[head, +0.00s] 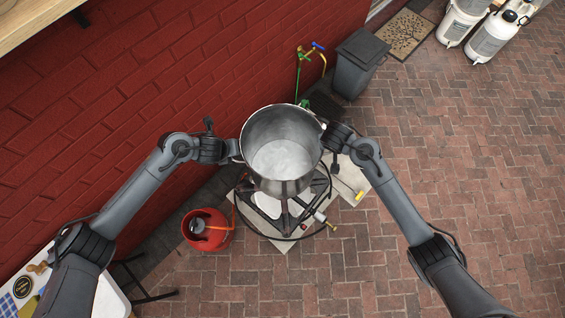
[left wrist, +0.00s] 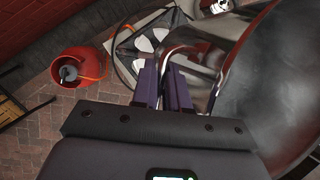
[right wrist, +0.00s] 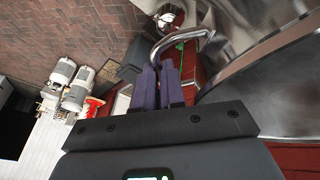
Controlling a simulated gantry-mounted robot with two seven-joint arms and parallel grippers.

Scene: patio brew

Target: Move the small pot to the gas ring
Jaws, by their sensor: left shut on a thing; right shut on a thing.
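The small pot (head: 283,148) is a shiny, empty-looking steel pot, held between my two grippers above the gas ring. My left gripper (head: 236,150) is shut on its left side handle; in the left wrist view the fingers (left wrist: 165,88) close on the handle beside the pot wall (left wrist: 270,80). My right gripper (head: 327,140) is shut on the opposite handle, with its fingers (right wrist: 168,85) on the looped handle in the right wrist view. The gas ring (head: 318,188) is a dark round stand beneath the pot, partly hidden by it. I cannot tell whether pot and ring touch.
A red gas bottle (head: 207,230) stands left of the ring, near the brick wall (head: 130,90). A grey bin (head: 358,62), a tap on a green pipe (head: 300,62) and a doormat (head: 404,33) are behind. A table (head: 107,300) is at front left. Paving at right is clear.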

